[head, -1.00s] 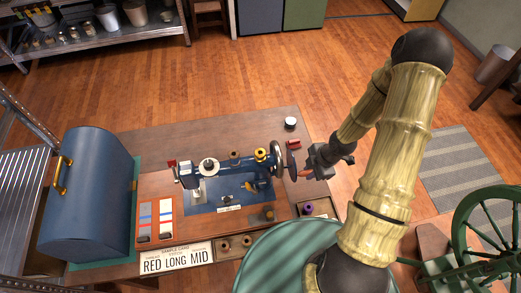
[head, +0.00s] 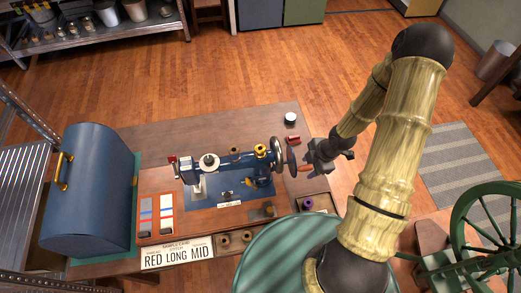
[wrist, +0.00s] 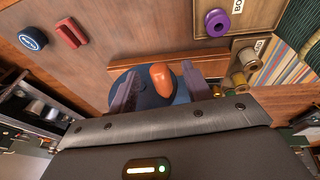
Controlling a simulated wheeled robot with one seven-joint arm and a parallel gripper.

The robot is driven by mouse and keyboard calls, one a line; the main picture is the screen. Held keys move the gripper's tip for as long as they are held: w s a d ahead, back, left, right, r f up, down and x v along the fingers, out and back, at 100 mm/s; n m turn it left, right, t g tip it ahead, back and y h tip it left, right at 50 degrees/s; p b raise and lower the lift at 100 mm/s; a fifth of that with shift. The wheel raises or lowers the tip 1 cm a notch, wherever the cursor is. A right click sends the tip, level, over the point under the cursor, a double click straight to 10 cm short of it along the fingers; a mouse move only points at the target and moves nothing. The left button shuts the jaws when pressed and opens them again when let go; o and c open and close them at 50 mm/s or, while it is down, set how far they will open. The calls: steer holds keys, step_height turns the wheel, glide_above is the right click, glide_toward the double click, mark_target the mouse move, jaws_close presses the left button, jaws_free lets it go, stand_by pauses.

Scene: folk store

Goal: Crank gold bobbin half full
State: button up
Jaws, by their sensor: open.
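The blue sewing machine (head: 232,168) stands on its wooden base on the table, with a handwheel (head: 279,152) at its right end. A yellow-gold bobbin or spool (head: 260,151) sits on top of the machine near the wheel; how full it is is too small to tell. My gripper (head: 310,164) is just right of the handwheel. In the wrist view my gripper (wrist: 160,92) is open, its two purple-grey fingers on either side of the orange crank knob (wrist: 162,77). The blue wheel (wrist: 135,80) is behind the knob. Contact with the knob is not clear.
A sample card (head: 177,253) reads "RED LONG MID". A purple spool (head: 307,203) lies in a tray at right. A red block (head: 293,139) and a round dark tin (head: 291,118) sit behind the wheel. A blue domed cover (head: 88,190) stands at left.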

steer(key=w+p+v, duration=0.1)
steer(key=p+v, duration=0.8)
steer(key=shift+s, duration=0.5)
steer(key=shift+r, duration=0.1)
stand_by(0.7)
step_height(320, 180, up, 12)
steer(key=m+h+b, duration=0.2)
steer(key=m+h, duration=0.1)
steer(key=m, duration=0.6)
steer(key=s+a+r+m+t+b, duration=0.1)
steer(key=s+a+r+m+b, duration=0.1)
steer(key=s+a+r+m, duration=0.2)
step_height(320, 180, up, 5)
steer(key=s+m, duration=0.3)
steer(key=m, duration=0.4)
